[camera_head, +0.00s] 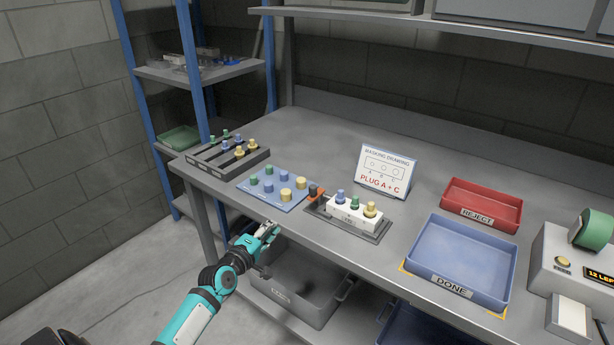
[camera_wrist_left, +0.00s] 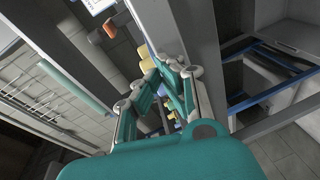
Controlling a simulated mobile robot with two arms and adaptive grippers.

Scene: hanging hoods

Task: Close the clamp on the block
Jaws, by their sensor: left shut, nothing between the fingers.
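A white block (camera_head: 350,216) sits in a dark grey fixture (camera_head: 376,236) near the bench's front edge. A blue, a green and a yellow plug stand in its top. The clamp (camera_head: 314,193), with an orange-red tip and dark body, is at the fixture's left end; its orange part also shows in the left wrist view (camera_wrist_left: 109,28). I cannot tell how tightly it sits against the block. My left gripper (camera_head: 270,229) is shut and empty, in front of the bench edge, left of and nearer than the clamp. It also shows in the left wrist view (camera_wrist_left: 165,85). My right gripper is not in view.
A blue plug mat (camera_head: 266,202) and a dark plug rack (camera_head: 213,166) lie left of the fixture. A sign (camera_head: 386,172) stands behind it. A red reject tray (camera_head: 484,198) and blue done tray (camera_head: 462,262) are right. A grey bin (camera_head: 300,290) sits below the bench.

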